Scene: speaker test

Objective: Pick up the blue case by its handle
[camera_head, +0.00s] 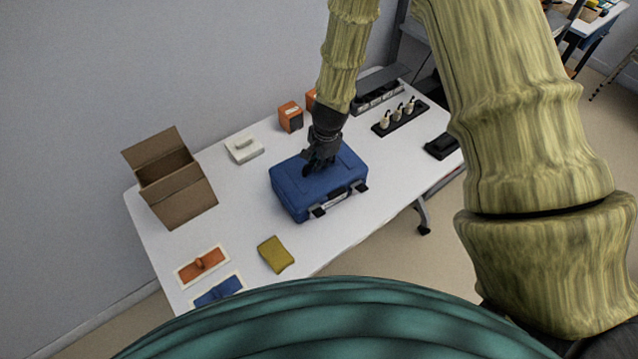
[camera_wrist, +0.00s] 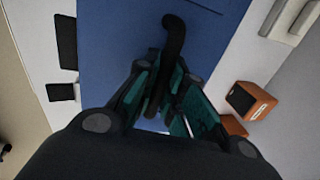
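The blue case (camera_head: 340,187) lies flat on the white table, with black latches along its front side. It fills the middle of the wrist view (camera_wrist: 110,40). Its black curved handle (camera_wrist: 172,40) stands up from the top face. My gripper (camera_head: 318,166) reaches down to the top of the case. In the wrist view its teal-lined fingers (camera_wrist: 165,78) come together on both sides of the handle and appear to press on it. Part of the handle is hidden between the fingers. The case appears to rest on the table.
An open cardboard box (camera_head: 178,195) stands at the left. A white object (camera_head: 244,149) and an orange box (camera_head: 290,117) are behind the case. A black rack (camera_head: 400,117) is at the right. A yellow cloth (camera_head: 275,254) and orange (camera_head: 201,265) and blue items lie at the front left.

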